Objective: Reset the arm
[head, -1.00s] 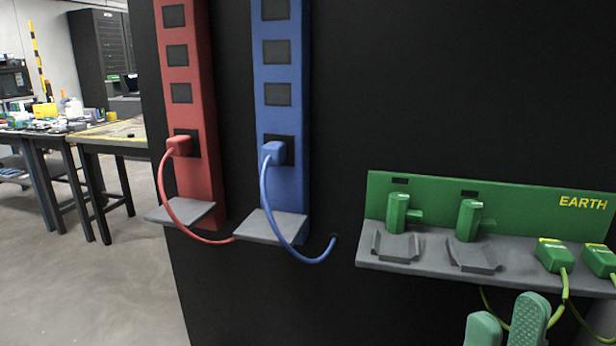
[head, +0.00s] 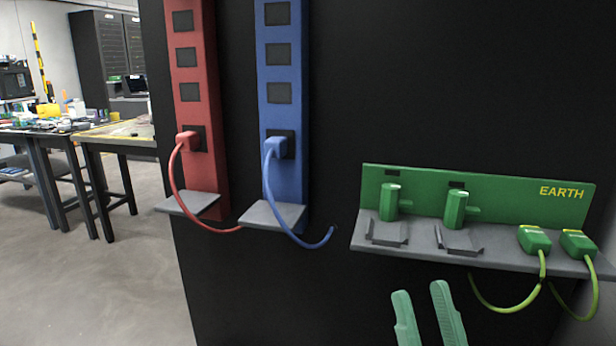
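My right gripper (head: 428,315) shows at the bottom of the head view as two green fingers, pointing up. The fingers are apart with nothing between them. It is below the front edge of the grey shelf (head: 470,256) of the green EARTH panel (head: 510,197) and touches nothing. My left gripper is not in view.
Two green plugs (head: 534,239) with yellow-green cables lie on the shelf. Two green sockets (head: 390,201) stand to their left. A red plug (head: 187,142) sits in the red strip (head: 202,100), a blue plug (head: 276,147) in the blue strip (head: 289,190). Cluttered tables (head: 115,132) stand far left.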

